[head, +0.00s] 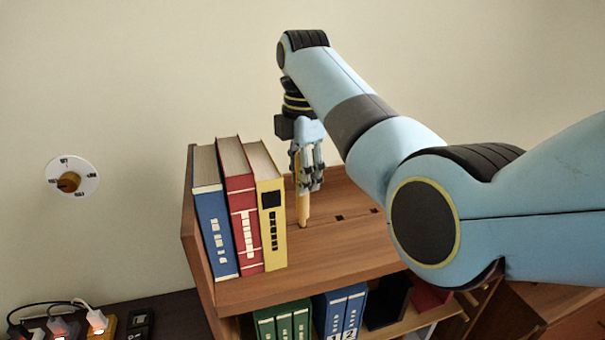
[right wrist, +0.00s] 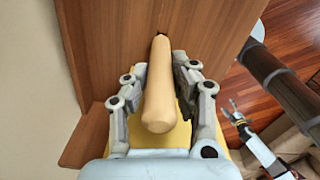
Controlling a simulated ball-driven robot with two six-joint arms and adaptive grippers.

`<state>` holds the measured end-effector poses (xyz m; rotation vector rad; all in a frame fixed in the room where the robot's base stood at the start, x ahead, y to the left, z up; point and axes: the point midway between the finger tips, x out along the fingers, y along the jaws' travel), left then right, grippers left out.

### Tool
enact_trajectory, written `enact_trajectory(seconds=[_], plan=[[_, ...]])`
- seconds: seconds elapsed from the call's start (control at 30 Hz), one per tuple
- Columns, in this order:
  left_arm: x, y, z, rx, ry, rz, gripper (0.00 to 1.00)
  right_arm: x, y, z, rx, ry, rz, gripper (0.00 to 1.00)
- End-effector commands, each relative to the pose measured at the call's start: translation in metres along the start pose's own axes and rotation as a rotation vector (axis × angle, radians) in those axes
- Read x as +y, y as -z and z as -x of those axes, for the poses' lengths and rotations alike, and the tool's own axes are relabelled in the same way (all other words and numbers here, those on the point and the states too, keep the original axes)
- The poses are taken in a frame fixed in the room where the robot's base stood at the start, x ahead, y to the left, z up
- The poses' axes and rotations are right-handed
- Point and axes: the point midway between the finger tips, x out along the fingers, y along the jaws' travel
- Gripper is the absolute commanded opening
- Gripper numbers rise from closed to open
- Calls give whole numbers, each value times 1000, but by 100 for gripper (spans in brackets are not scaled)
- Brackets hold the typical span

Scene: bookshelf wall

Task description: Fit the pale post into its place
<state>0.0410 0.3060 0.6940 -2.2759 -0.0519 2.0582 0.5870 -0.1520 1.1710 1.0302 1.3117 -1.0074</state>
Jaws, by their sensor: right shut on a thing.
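The pale post (head: 304,208) is a slim, light wooden peg, held roughly upright over the top board of the bookshelf (head: 330,250). My right gripper (head: 305,186) is shut around its upper part. In the right wrist view the post (right wrist: 158,85) lies between the two fingers of my right gripper (right wrist: 160,95). Its far end is at a dark hole in the board (right wrist: 158,34); I cannot tell whether it has entered. Two other square holes (head: 339,217) show to its right. My left gripper (right wrist: 232,108) shows small in the right wrist view, its fingers apart and empty.
Blue, red and yellow books (head: 241,210) stand upright close left of the post. A dial (head: 72,177) is on the wall. The board's front right is clear.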

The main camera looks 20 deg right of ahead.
Motion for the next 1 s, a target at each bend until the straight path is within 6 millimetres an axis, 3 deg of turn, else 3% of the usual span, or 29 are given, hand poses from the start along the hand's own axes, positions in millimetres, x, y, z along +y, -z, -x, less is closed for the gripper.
enact_trajectory(seconds=[1.0], plan=[[0, 0, 0, 0, 0, 0, 65, 0, 0, -7, 0, 1, 0, 0]])
